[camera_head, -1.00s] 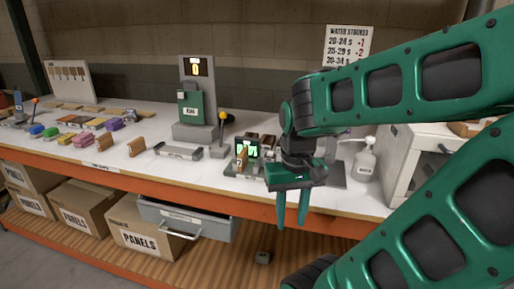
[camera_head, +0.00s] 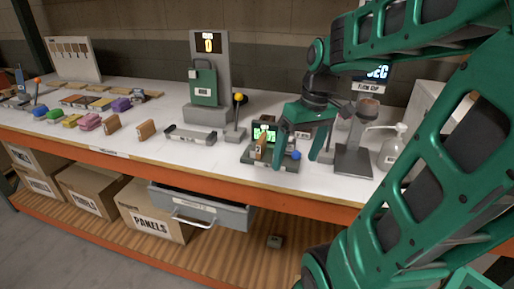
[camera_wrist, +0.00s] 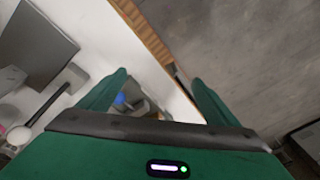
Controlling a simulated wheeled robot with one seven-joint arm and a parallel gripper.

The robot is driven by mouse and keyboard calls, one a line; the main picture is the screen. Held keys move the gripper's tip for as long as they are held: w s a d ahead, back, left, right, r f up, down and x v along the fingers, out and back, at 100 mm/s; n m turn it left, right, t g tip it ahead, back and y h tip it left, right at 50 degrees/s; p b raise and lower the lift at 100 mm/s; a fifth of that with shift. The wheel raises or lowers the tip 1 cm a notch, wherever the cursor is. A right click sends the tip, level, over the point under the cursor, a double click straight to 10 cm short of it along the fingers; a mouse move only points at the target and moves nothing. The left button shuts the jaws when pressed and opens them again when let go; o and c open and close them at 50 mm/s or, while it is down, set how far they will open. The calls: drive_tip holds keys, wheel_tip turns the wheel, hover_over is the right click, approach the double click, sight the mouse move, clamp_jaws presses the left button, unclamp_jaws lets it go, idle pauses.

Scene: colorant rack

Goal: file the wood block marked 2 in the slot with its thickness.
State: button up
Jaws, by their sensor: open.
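Two brown wood blocks stand on the white bench, one left (camera_head: 112,124) and one right (camera_head: 146,129) of each other. Another upright brown piece (camera_head: 261,146) stands at a small dark device with a green-lit display. No mark 2 is readable on any of them, and I cannot tell which slot fits. My gripper (camera_head: 297,160) is open and empty, fingers pointing down by the device's right side. In the wrist view my gripper (camera_wrist: 160,78) has its fingers apart with bench edge between them; no block shows there.
A blue knob (camera_head: 295,155) is close to my fingers. A grey tray (camera_head: 190,136) and a yellow-knobbed lever (camera_head: 238,112) stand left of the device. A pump bottle (camera_head: 391,148) and grey stand (camera_head: 353,160) are at right. An open drawer (camera_head: 200,208) hangs below.

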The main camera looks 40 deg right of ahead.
drive_tip(key=w+d+r+n+t+y, duration=0.1)
drive_tip(key=w+d+r+n, duration=0.2)
drive_tip(key=w, duration=0.4)
drive_tip(key=w+d+r+n+t+y, duration=0.1)
drive_tip(key=w+r+n, duration=0.3)
drive_tip(key=w+n, duration=0.15)
hover_over(262, 138)
drive_tip(key=s+d, duration=0.1)
drive_tip(key=s, duration=0.1)
wheel_tip(262, 138, down, 5)
drive_tip(key=shift+n, duration=0.25)
drive_tip(key=shift+d+x, duration=0.25)
drive_tip(key=shift+x, duration=1.05)
drive_tip(key=shift+d+x, duration=0.2)
drive_tip(key=shift+x, duration=1.05)
drive_tip(key=shift+w, duration=0.1)
drive_tip(key=c, duration=1.2)
drive_tip(key=shift+c, duration=0.2)
